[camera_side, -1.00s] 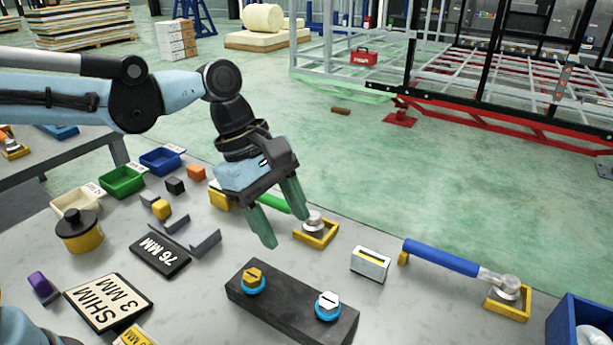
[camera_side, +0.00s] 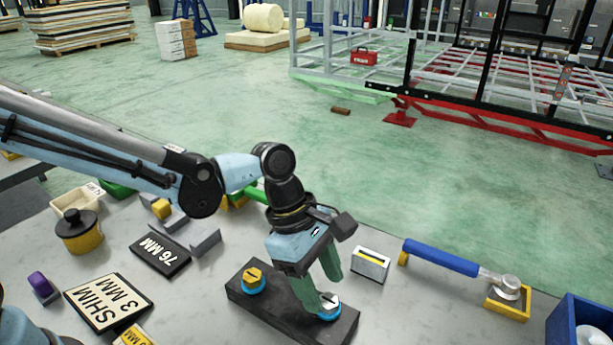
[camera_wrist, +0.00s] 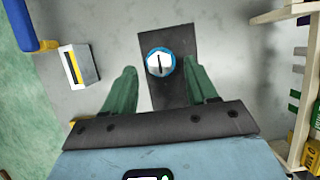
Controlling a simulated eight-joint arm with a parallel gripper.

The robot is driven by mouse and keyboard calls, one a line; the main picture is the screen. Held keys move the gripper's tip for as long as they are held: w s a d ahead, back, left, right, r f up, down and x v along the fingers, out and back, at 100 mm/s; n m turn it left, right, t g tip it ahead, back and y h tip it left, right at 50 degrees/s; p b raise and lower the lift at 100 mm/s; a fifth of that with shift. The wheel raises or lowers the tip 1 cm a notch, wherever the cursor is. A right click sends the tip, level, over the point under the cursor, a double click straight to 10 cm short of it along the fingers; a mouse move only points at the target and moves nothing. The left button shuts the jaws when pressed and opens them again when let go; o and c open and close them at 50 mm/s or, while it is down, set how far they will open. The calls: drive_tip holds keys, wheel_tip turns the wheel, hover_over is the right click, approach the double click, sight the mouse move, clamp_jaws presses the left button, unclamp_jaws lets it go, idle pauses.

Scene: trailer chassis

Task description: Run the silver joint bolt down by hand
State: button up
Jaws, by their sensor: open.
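The silver joint bolt (camera_side: 330,301) stands in a blue ring at the right end of a dark block (camera_side: 276,309) on the table. A black line crosses its head, seen from above in the wrist view (camera_wrist: 160,64). A yellow-headed bolt (camera_side: 253,277) in a blue ring sits at the block's other end. My gripper (camera_side: 324,292) is open, its green fingers at the silver bolt in the side view, one partly covering it. In the wrist view the open fingers (camera_wrist: 162,82) are to either side of the bolt, with nothing between them touching it.
A silver box with a yellow slot (camera_side: 370,264) stands just behind the block. A blue-handled tool (camera_side: 440,258) rests on yellow holders to the right, beside a blue bin (camera_side: 581,322). Labelled plates, including the 76 MM one (camera_side: 160,256), lie at left.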

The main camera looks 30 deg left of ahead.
drive_tip(key=shift+x, duration=1.1)
drive_tip(key=shift+c, duration=0.4)
drive_tip(key=c, duration=1)
